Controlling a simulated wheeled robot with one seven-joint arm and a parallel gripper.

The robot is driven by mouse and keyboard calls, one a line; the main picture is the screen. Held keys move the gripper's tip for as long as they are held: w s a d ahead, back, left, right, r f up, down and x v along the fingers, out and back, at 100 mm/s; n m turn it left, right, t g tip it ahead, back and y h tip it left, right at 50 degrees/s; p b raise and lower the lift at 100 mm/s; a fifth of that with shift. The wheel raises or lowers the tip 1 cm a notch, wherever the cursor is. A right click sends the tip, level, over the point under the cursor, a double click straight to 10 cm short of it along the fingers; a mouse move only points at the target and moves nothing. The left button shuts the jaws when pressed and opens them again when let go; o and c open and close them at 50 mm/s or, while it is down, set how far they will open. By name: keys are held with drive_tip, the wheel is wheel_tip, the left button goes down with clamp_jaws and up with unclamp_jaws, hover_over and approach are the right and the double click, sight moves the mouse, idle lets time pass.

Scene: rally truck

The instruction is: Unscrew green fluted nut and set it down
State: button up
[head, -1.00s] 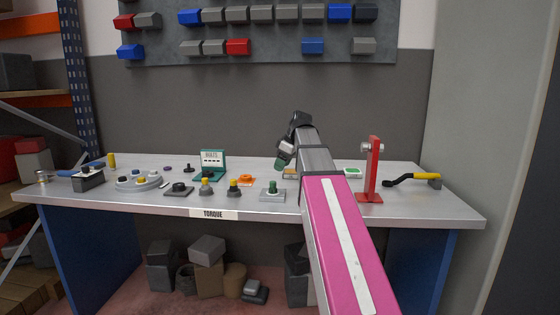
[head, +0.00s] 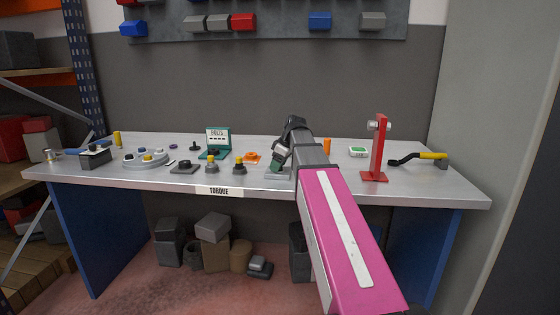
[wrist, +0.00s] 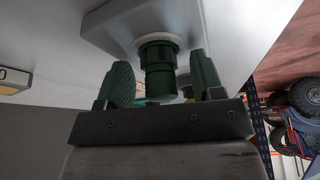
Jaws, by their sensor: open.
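The green fluted nut (wrist: 158,72) stands on a grey block (wrist: 120,25), with a pale ring at its base, in the wrist view. My gripper (wrist: 160,60) is open, with one green-padded finger on each side of the nut. Gaps show between the nut and both fingers, so it is not gripped. In the head view my gripper (head: 280,154) is low over the grey block (head: 278,174) near the bench's front edge and hides most or all of the nut.
The bench (head: 330,182) holds a black-and-yellow piece (head: 239,168) and an orange part (head: 252,156) left of my gripper. A teal case (head: 217,140) is behind them. A red stand (head: 377,150) rises to the right.

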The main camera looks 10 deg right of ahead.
drive_tip(key=c, duration=1)
drive_tip(key=shift+n+g, duration=0.3)
drive_tip(key=shift+n, duration=0.5)
drive_tip(key=shift+n+g+y, duration=0.3)
drive_tip(key=shift+n, duration=0.6)
drive_tip(key=shift+w, duration=0.1)
drive_tip(key=shift+n+g, duration=0.3)
drive_tip(key=shift+n, duration=0.6)
